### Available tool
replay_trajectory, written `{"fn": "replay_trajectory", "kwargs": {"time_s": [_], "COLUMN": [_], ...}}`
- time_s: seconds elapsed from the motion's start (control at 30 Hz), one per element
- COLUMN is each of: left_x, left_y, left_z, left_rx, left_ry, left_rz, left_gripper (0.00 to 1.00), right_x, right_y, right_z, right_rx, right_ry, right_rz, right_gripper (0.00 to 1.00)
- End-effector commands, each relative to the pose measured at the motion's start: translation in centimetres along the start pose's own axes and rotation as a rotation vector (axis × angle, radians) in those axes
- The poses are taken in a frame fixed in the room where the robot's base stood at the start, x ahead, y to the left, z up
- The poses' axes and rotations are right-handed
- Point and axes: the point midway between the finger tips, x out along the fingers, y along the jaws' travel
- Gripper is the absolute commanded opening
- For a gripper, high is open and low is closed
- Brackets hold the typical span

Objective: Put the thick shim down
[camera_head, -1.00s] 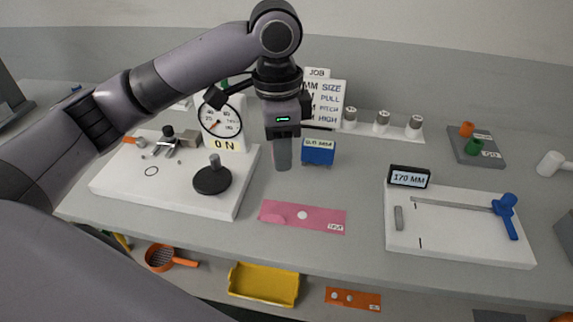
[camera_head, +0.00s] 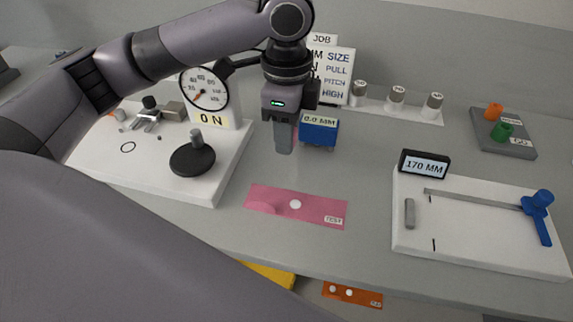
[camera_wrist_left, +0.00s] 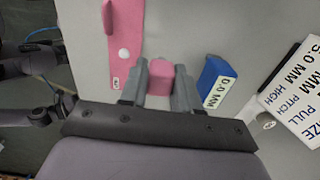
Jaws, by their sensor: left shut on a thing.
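My left gripper (camera_head: 285,150) points down above the grey bench, just left of the blue block. Its fingers are closed on a pink piece (camera_wrist_left: 159,79), which I take to be the thick shim. The wrist view shows it between the two fingertips; in the head view it is mostly hidden behind the fingers. I cannot tell whether it touches the bench. A flat pink strip (camera_head: 320,208) with a white dot and a small label lies nearer the front. A rounded pink bump (camera_head: 263,207) sits at its left end. My right gripper is not in view.
The blue block (camera_head: 319,131) marked in MM stands close beside the gripper. A dial gauge (camera_head: 205,88) and black round piece (camera_head: 193,157) are on a white board at left. A white board (camera_head: 470,245) with a blue-handled tool is at right. Bare bench surrounds the pink strip.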

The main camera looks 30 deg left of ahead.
Motion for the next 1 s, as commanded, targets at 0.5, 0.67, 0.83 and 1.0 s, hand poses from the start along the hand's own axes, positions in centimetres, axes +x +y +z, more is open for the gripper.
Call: {"fn": "replay_trajectory", "kwargs": {"time_s": [0.5,0.67,0.83,1.0], "left_x": [7.0,7.7,7.6,7.8], "left_y": [0.0,0.0,0.0,0.0], "left_z": [0.1,0.0,0.0,0.0], "left_rx": [-0.001,-0.001,-0.001,0.000], "left_ry": [-0.001,0.000,0.000,0.000], "left_rz": [0.001,-0.001,-0.001,0.001], "left_gripper": [0.00,0.00,0.00,0.38], "right_x": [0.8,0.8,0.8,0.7], "right_y": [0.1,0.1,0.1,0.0], "right_z": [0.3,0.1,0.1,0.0], "right_rx": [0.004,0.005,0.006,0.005], "right_ry": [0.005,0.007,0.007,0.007], "right_rz": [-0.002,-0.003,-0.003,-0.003], "right_gripper": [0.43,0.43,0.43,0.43]}}
